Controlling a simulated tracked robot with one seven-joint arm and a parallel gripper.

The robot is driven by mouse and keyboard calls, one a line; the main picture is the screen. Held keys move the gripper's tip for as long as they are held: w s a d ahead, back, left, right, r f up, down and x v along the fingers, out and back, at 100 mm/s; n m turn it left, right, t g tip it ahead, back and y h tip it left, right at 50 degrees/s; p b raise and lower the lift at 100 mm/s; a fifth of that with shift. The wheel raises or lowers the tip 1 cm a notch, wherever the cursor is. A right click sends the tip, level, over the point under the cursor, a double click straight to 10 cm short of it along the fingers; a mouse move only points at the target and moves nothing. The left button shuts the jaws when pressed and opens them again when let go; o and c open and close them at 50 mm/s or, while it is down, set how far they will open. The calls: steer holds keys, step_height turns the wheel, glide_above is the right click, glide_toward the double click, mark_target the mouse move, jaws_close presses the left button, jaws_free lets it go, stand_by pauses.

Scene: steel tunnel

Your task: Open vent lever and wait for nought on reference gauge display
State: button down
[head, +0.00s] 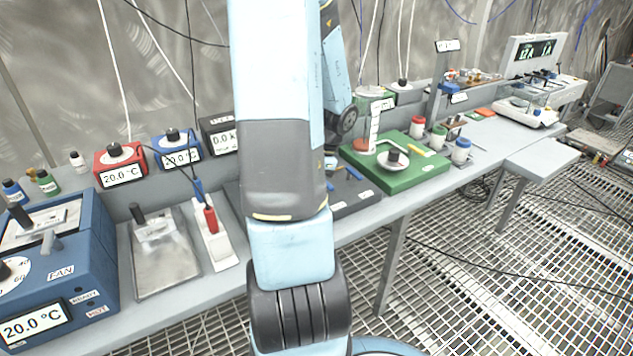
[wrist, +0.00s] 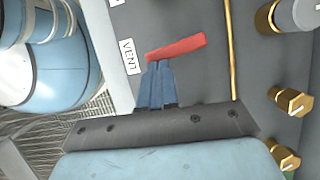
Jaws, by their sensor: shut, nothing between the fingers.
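In the wrist view, the red vent lever (wrist: 177,47) lies nearly crosswise, its right end slightly higher, on a grey panel beside a white VENT label (wrist: 127,57). My gripper (wrist: 158,64) has its blue fingers together and empty. Their tips are right at the lever's lower edge, near its left end; I cannot tell whether they touch it. In the head view, a black box with a display (head: 223,138) shows "0.0 k", the rest hidden behind my arm. I cannot tell whether this is the reference gauge. The lever and gripper are hidden in the head view.
A brass rod (wrist: 232,50) and brass fittings (wrist: 290,101) stand right of the lever. On the bench are a red 20.0 °C box (head: 119,165), a blue 20.0 °C box (head: 178,149), a blue FAN unit (head: 60,271) and a green board (head: 395,172). Grating floor lies in front.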

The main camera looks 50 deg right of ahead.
stand_by(0.4)
steer(key=shift+d, duration=0.25)
steer(key=d, duration=0.1)
steer(key=s+d, duration=0.1)
steer(key=d, duration=0.1)
steer(key=shift+d, duration=0.1)
steer(key=w+v, duration=0.1)
steer(key=v, duration=0.8)
steer(key=shift+s+d+r, duration=0.2)
steer(key=shift+d+r, duration=0.15)
steer(key=shift+r, duration=0.1)
